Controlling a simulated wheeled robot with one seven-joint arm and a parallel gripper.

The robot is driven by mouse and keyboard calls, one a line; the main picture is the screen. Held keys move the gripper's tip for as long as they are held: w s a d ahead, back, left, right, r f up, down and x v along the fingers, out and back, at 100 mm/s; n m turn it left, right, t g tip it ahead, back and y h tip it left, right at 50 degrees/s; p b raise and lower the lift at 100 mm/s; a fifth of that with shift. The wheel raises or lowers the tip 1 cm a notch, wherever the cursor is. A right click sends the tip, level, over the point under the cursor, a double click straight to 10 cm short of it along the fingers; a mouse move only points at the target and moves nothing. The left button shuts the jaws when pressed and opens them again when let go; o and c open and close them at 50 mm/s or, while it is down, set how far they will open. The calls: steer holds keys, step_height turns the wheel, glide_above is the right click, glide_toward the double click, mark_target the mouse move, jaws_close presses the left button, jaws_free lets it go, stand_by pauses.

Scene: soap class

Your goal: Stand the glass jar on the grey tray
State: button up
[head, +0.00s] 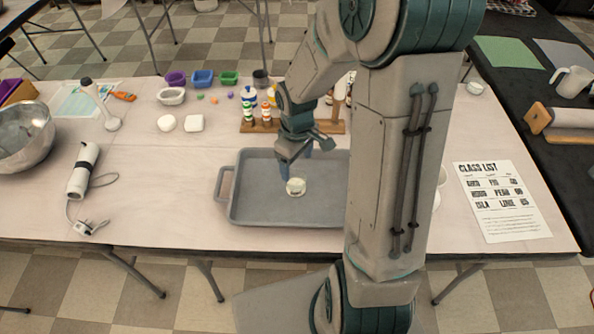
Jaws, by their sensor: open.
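The grey tray (262,212) lies flat on the table, its right part hidden behind my arm. A small pale round jar (296,187) with a whitish top is on the tray, near its middle, and looks upright. My gripper (300,172) is open above the tray, pointing down, with its fingers just above or beside the jar. I cannot tell from this view whether a finger touches the jar.
A wooden rack (257,127) with colored bottles stands behind the tray. A hand blender (82,170) with its cord and a metal bowl (24,138) are at the left. A class list sheet (502,203) lies at the right.

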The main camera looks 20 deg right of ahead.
steer(key=s+r+m+t, duration=0.3)
steer(key=s+r+m, duration=0.4)
steer(key=s+r, duration=0.7)
steer(key=shift+r, duration=1.25)
steer(key=shift+a, duration=0.1)
